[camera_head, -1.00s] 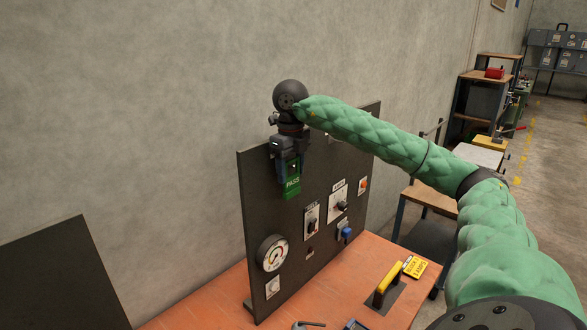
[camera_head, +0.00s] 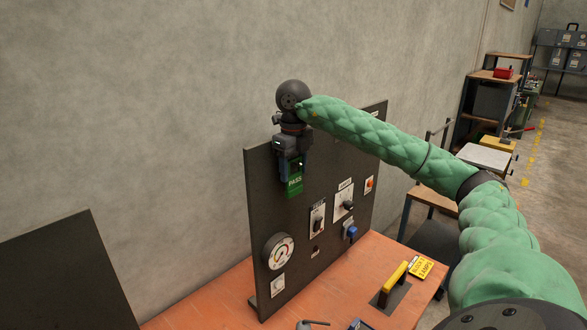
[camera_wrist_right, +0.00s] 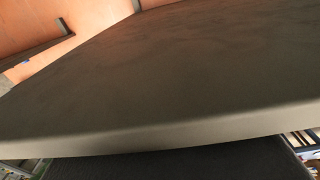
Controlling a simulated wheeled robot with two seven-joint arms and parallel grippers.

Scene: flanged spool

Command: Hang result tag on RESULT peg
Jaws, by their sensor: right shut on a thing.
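The green PASS tag (camera_head: 294,186) hangs upright from my right gripper (camera_head: 292,164), in front of the upper part of the dark panel (camera_head: 335,150). The gripper is shut on the tag's top and points down. The RESULT peg cannot be made out in the head view; the gripper and tag cover that part of the panel. I cannot tell whether the tag touches the panel. The right wrist view shows a broad dark board surface (camera_wrist_right: 170,75) close up, with neither fingers nor tag in sight. My left gripper is not in view.
The panel carries a round gauge (camera_head: 279,251), switches and a blue knob (camera_head: 351,232). It stands on an orange bench (camera_head: 222,302). A yellow-handled tool (camera_head: 392,284) and a yellow tag (camera_head: 427,268) lie to the right. Another dark board (camera_head: 65,275) stands at the left.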

